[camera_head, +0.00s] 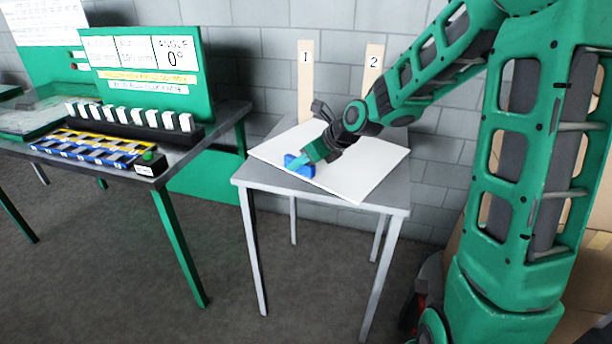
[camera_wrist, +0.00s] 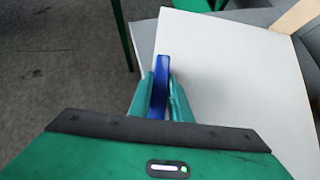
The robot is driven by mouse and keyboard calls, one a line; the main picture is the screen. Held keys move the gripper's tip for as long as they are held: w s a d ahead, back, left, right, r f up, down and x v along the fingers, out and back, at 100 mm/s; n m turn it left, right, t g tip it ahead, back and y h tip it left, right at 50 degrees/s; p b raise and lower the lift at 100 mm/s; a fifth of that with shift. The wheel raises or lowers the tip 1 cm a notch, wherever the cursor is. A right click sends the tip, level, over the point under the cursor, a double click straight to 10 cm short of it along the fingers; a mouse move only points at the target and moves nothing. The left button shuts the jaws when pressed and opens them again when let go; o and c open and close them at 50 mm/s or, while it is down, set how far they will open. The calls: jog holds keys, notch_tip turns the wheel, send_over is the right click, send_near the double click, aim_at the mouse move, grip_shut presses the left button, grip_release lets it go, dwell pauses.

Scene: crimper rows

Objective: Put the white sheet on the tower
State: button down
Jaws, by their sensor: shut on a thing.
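The white sheet (camera_head: 365,165) is flat and broad and lies level over a small grey table, turned at an angle to it. Its front corner reaches close to the table's front edge. I cannot tell whether it touches the top. A blue block (camera_head: 291,162) is at the sheet's left part, and it also shows in the wrist view (camera_wrist: 159,80). My gripper (camera_head: 304,161) comes down from the right and is shut on this blue block. The fingers (camera_wrist: 160,92) stand on both sides of it. No thing is clearly recognisable as the tower.
The small grey table (camera_head: 262,181) has wooden posts marked 1 (camera_head: 305,90) and 2 (camera_head: 373,65) behind it. At the left, another table holds a green sign board (camera_head: 150,90), a row of white blocks (camera_head: 130,115) and a yellow-blue rack (camera_head: 85,147). Open floor lies in front.

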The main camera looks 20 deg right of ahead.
aim_at(306, 186)
jog(key=shift+w+d+f, duration=0.15)
jog(key=shift+d+f, duration=0.2)
jog(key=shift+d, duration=0.2)
jog(key=shift+w+d+f, duration=0.15)
jog(key=shift+d+f, duration=0.2)
jog(key=shift+d, duration=0.2)
notch_tip(306, 186, down, 4)
jog(key=shift+f, duration=0.1)
jog(key=c, duration=1.6)
grip_release()
jog(key=shift+c, duration=0.2)
